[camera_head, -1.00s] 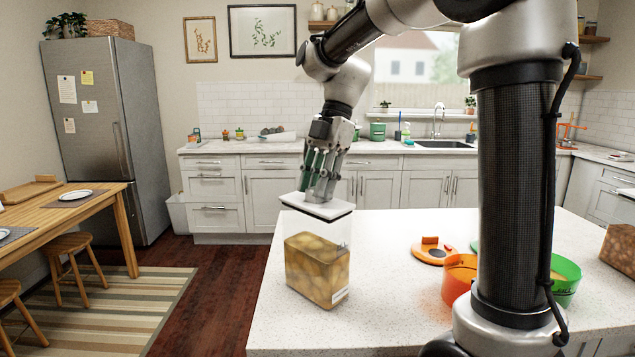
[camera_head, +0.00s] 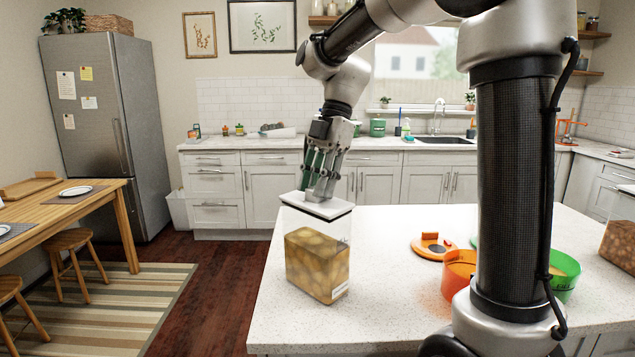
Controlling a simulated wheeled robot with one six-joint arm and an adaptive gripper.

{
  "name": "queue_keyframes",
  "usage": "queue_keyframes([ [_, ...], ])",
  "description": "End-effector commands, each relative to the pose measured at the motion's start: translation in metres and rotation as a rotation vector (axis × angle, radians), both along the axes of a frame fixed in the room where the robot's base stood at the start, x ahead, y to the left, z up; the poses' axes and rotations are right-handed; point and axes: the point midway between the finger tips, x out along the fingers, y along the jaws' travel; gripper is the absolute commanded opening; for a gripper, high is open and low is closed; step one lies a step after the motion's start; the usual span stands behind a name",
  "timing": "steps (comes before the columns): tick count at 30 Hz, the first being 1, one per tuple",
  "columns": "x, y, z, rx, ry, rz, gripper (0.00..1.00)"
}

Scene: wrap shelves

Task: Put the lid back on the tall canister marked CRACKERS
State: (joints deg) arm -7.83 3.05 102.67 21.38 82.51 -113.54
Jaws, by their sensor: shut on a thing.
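A tall clear canister (camera_head: 318,264) stands upright on the near counter, partly filled with tan, rounded pieces. A small white label sits low on its right side; I cannot read its marking. My gripper (camera_head: 322,192) is above it, pointing down, shut on the white lid (camera_head: 314,207). The lid has a dark lower edge, lies nearly level and covers the canister's mouth. It looks at or just above the rim; I cannot tell whether it is fully seated. The fingertips are on the lid's upper side.
An orange lid (camera_head: 433,246) lies flat on the counter (camera_head: 395,300). Another clear canister (camera_head: 620,240) is cut off at the right edge. The counter around the tall canister is clear.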

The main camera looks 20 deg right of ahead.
Motion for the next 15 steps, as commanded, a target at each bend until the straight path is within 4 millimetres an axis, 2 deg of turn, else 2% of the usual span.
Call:
queue_keyframes([
  [4, -0.0001, 0.0, 0.0001, 0.0, 0.0, 0.0, 0.04],
  [5, -0.0001, 0.0, 0.0001, 0.0, 0.0, 0.0, 0.33],
  [8, -0.0001, 0.0, 0.0001, 0.0, 0.0, 0.0, 0.52],
  [9, -0.0001, 0.0, 0.0001, 0.0, 0.0, 0.0, 0.55],
  [15, -0.0002, 0.0, 0.0001, 0.0, 0.0, 0.0, 0.55],
])
